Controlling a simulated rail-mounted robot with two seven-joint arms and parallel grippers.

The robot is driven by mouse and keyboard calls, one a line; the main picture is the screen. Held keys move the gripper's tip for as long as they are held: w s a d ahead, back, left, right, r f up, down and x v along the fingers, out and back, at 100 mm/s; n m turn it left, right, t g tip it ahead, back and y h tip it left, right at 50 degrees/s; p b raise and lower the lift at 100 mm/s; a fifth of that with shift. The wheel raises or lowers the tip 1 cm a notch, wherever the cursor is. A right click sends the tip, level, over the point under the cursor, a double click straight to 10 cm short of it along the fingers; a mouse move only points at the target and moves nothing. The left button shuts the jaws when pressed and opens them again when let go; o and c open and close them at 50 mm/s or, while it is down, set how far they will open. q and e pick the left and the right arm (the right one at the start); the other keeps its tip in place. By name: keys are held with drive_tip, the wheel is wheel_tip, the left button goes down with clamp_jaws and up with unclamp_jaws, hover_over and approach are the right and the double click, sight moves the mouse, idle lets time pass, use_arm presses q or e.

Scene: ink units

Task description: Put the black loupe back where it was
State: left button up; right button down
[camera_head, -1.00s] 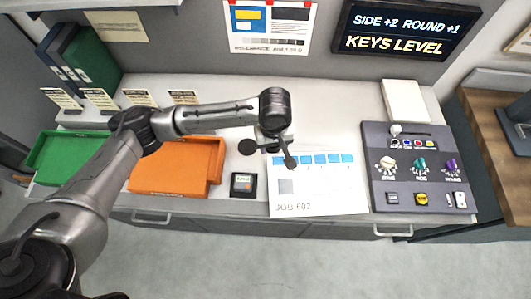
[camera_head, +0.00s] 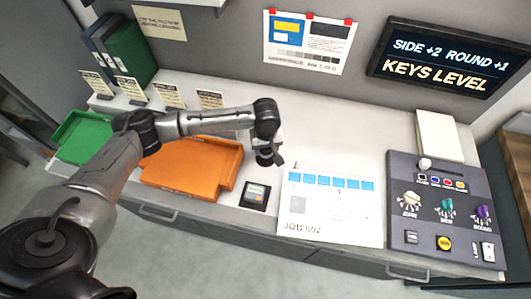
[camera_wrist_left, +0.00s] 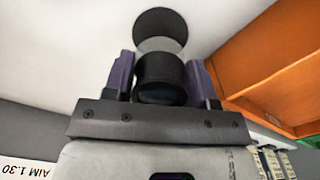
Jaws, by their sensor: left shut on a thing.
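My left gripper (camera_head: 269,157) is over the worktop, between the orange tray and the printed sheet. It is shut on the black loupe (camera_wrist_left: 160,76), a short dark cylinder between the two purple-grey fingers in the left wrist view. A flat black disc (camera_wrist_left: 160,24) and a grey, see-through round piece show just beyond the cylinder. In the head view the loupe (camera_head: 264,153) is small and partly covered by the gripper. I cannot tell whether it touches the worktop. My right gripper is out of view.
The orange tray (camera_head: 190,180) and green tray (camera_head: 95,150) are at left. A small black square device (camera_head: 256,195) lies near the front edge. The printed sheet (camera_head: 320,232) and grey console (camera_head: 430,220) are at right. A white pad (camera_head: 440,135) is behind the console.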

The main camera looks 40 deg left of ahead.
sight(266, 153)
use_arm(q)
drive_tip(key=shift+a+f, duration=0.15)
wheel_tip(266, 153, down, 4)
drive_tip(key=shift+r, duration=0.15)
drive_tip(key=shift+f, duration=0.2)
drive_tip(key=o, duration=0.9)
